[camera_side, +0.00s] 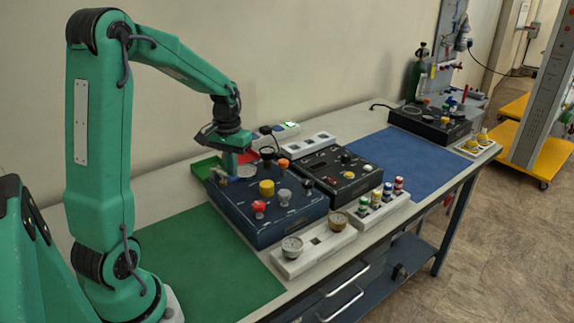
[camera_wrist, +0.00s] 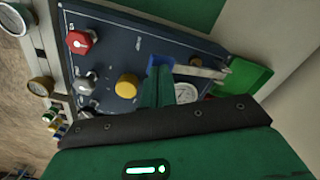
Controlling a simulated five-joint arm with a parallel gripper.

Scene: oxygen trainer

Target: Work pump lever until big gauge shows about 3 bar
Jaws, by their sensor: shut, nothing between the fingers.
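The dark blue trainer panel (camera_side: 290,222) stands on the bench. Its big round gauge (camera_side: 246,171) is partly hidden by my gripper in the wrist view (camera_wrist: 185,92); the needle reading is too small to tell. A pale metal bar (camera_wrist: 205,71), which looks like the pump lever, lies at the panel's edge beside the gauge. My gripper (camera_side: 229,165) is shut and empty, pointing down over the panel's back left corner. In the wrist view its fingers (camera_wrist: 158,72) end by the near end of the bar; I cannot tell whether they touch.
A yellow knob (camera_side: 266,187), a red knob (camera_side: 258,207) and a grey knob (camera_side: 284,196) stand up on the panel. A green tray (camera_side: 205,166) lies behind it. A black box (camera_side: 340,180) stands to the right. The green mat (camera_side: 200,265) in front is clear.

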